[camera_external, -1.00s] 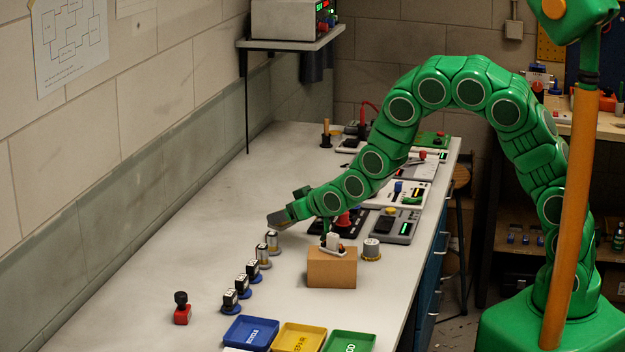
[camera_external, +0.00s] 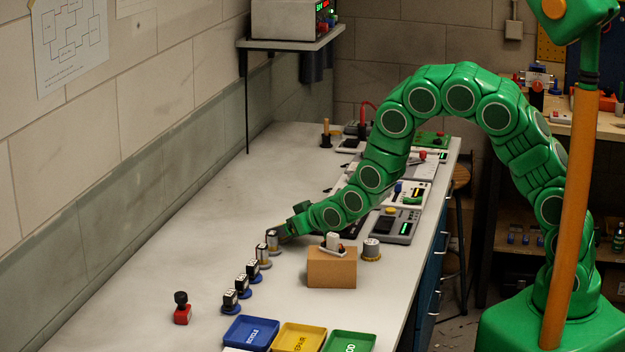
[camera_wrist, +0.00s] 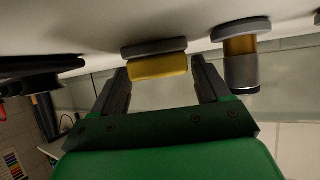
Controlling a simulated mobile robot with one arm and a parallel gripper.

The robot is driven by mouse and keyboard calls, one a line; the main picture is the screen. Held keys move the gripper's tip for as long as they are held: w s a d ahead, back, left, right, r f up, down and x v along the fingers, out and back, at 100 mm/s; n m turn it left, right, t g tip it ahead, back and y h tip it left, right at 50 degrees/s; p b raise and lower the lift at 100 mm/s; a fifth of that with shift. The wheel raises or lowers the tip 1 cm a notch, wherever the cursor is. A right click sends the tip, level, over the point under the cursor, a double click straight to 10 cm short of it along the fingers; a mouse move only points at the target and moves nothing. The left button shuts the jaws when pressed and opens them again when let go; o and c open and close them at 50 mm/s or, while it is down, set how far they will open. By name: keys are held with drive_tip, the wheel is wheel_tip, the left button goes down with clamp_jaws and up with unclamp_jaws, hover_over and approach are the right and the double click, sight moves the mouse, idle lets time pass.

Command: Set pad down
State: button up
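I cannot tell for sure which thing is the pad. In the wrist view, a yellow block under a grey disc (camera_wrist: 157,66) shows between the finger ends of my gripper (camera_wrist: 160,75). The bench surface is at the top of that picture, and the disc is at or very near it. Narrow gaps seem to show between the block and both fingers, so my gripper looks open around it or just short of it. In the external view, my gripper (camera_external: 281,235) is low at the far end of a row of small cylinders on round bases; the arm's end hides the contact.
A second grey-based metal cylinder (camera_wrist: 241,65) stands close by on the right in the wrist view. A cardboard box (camera_external: 331,268) with a white part on it is right of the row. Blue (camera_external: 232,342), yellow (camera_external: 281,346) and green (camera_external: 334,346) trays are in front.

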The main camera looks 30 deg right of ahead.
drive_tip(key=shift+r, duration=0.15)
drive_tip(key=shift+v, duration=6)
drive_tip(key=shift+d, duration=0.1)
drive_tip(key=s+d+r+m+g+h, duration=0.1)
drive_tip(key=s+d+r+g, duration=0.15)
drive_tip(key=d, duration=0.35)
drive_tip(key=s+d+r+m+g+h, duration=0.1)
drive_tip(key=s+d, duration=0.3)
drive_tip(key=d, duration=0.3)
drive_tip(key=s+d+r+m+g+h, duration=0.1)
drive_tip(key=s+d+r+g, duration=0.15)
drive_tip(key=d, duration=0.35)
drive_tip(key=s+d+r+g, duration=0.2)
drive_tip(key=s+d, duration=0.3)
drive_tip(key=s, duration=0.4)
drive_tip(key=s+d+r+m+g+h, duration=0.1)
drive_tip(key=s+d+r+g, duration=0.1)
drive_tip(key=s+d, duration=0.3)
drive_tip(key=s+d+r+g, duration=0.3)
drive_tip(key=s+d, duration=0.2)
drive_tip(key=s, duration=0.8)
drive_tip(key=shift+s+r+m+h, duration=0.2)
drive_tip(key=shift+r+m+h, duration=0.1)
drive_tip(key=shift+h, duration=0.1)
